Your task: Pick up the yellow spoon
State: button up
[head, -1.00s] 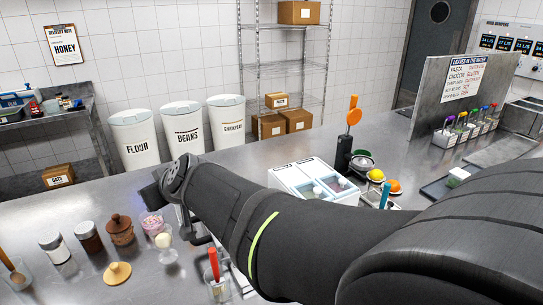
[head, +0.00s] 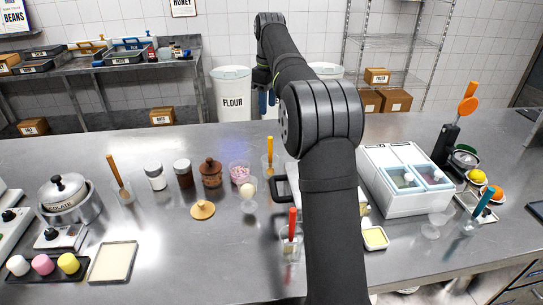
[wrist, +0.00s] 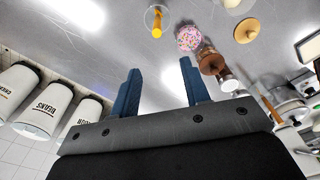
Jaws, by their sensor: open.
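The yellow spoon (head: 270,148) stands upright in a clear glass (head: 271,166) on the steel counter, beside my arm; only its handle shows clearly. In the wrist view the yellow spoon (wrist: 157,27) is seen nearly end-on in its round glass (wrist: 149,16), at the top of the picture beyond the fingertips. My gripper (wrist: 158,72) has two blue fingers spread apart with nothing between them. In the head view my gripper (head: 268,98) is partly hidden behind my arm, farther back than the spoon.
A bowl of pink sprinkles (head: 239,172) and a brown lidded jar (head: 211,172) stand left of the spoon. A glass with a white scoop (head: 248,194) and a red-handled utensil (head: 292,225) are nearer. A white cold box (head: 395,185) stands right. The counter behind the jars is mostly clear.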

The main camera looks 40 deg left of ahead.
aim_at(270, 150)
jog(key=shift+h, duration=0.3)
jog(key=f, duration=1.7)
jog(key=shift+w+d+f, duration=0.2)
jog(key=shift+w, duration=0.05)
grip_shut()
